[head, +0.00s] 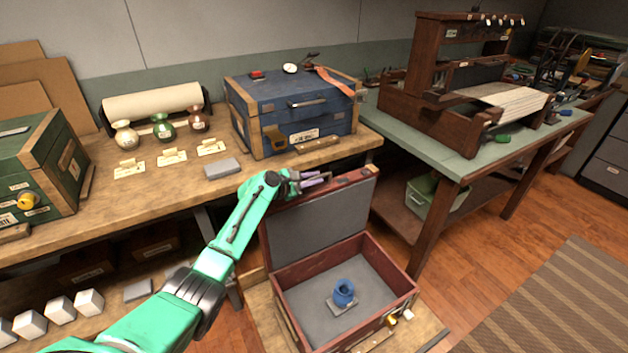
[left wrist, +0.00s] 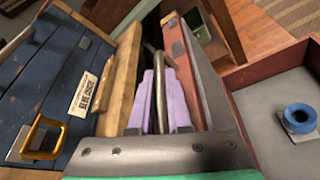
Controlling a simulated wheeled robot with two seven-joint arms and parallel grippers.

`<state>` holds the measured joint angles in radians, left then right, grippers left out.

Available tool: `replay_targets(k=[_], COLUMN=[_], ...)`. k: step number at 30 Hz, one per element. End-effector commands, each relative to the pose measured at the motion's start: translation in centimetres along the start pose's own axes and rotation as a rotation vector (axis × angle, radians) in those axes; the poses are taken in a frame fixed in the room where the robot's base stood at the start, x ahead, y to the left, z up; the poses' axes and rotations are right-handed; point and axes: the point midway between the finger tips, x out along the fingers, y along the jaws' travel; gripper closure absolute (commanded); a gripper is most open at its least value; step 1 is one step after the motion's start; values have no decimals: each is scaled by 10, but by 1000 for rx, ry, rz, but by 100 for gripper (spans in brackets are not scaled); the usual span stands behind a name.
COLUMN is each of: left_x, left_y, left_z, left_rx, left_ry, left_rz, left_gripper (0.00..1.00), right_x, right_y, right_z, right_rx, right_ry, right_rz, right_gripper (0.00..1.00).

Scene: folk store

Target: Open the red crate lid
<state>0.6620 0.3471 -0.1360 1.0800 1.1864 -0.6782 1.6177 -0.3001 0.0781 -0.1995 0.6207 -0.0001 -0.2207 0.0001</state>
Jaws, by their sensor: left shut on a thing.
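The red crate (head: 408,283) stands open on a low wooden stand in the head view, with a grey inside. Its lid (head: 315,226) is raised and stands up at the back, grey lining facing me. My left gripper (head: 318,180) is at the lid's top edge, shut on the lid's handle. In the left wrist view the lilac fingers (left wrist: 161,95) close around the thin metal handle (left wrist: 157,60), beside the red lid edge (left wrist: 190,70). A blue pot (head: 344,291) sits on a grey pad inside the crate. My right gripper is not in view.
A blue chest (head: 292,118) stands on the wooden bench close behind the lid. A green chest (head: 40,165) and several small vases are at the left. A loom (head: 465,75) stands on the right table. Floor at the right is open.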

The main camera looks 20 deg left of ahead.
Motion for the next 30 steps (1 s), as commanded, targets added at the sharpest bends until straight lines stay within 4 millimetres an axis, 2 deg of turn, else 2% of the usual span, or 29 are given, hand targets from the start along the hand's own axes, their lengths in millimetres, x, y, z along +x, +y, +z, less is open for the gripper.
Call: replay_targets(k=[5, 6, 7, 8, 17, 20, 23, 30], left_x=[1, 1, 1, 1, 0, -6, -20, -72], left_y=[-3, -3, -3, -3, -1, 0, 0, -1], left_z=[0, 0, 0, 0, 0, 0, 1, 0], left_rx=[-3, -2, -2, -2, 0, 0, 0, 2], left_ry=[-1, -1, -1, -1, 0, 0, 1, 2], left_rz=[-5, -5, -5, -4, -2, -2, -3, -3], left_gripper=[100, 69, 57, 54, 54, 54, 54, 54], right_x=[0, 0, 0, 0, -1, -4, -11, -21], right_y=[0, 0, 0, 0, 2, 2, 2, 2], right_z=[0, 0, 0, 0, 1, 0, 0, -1], right_rx=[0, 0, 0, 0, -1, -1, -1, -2], right_ry=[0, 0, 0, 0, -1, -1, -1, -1], right_rz=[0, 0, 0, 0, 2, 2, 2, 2], right_gripper=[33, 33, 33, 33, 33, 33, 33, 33])
